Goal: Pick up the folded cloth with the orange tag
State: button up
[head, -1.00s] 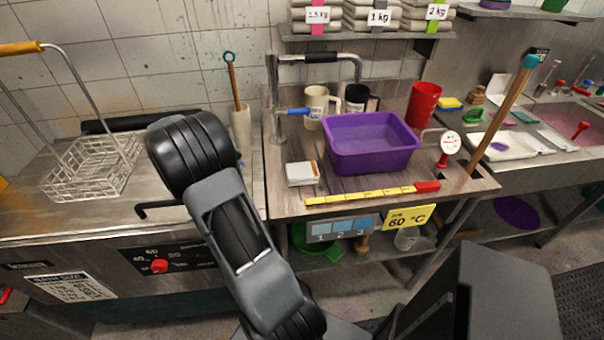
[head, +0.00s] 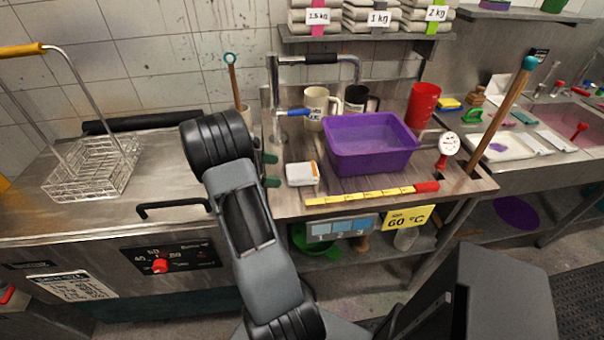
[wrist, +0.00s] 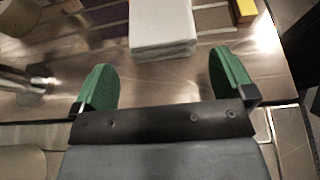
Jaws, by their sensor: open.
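The folded cloth (head: 300,174) is a small white block with an orange strip at its right side. It lies on the steel counter, left of the purple basin. In the wrist view the white folded cloth (wrist: 160,28) is at the top middle, and no orange tag can be made out on it there. My gripper (head: 270,170) has green fingers and is just left of the cloth in the head view. In the wrist view my gripper (wrist: 165,76) is open and empty, with the cloth beyond its fingertips, roughly between their lines.
The purple basin (head: 371,148) stands right of the cloth. A yellow strip (head: 365,196) with a red end lies along the counter's front. A tap (head: 276,100) and two mugs (head: 316,108) (head: 357,99) stand behind. A wire basket (head: 92,168) is at left.

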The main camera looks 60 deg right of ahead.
aim_at(286, 179)
jog(key=shift+p+x, duration=0.3)
jog(key=shift+x, duration=1.9)
jog(key=shift+c, duration=0.3)
jog(key=c, duration=0.7)
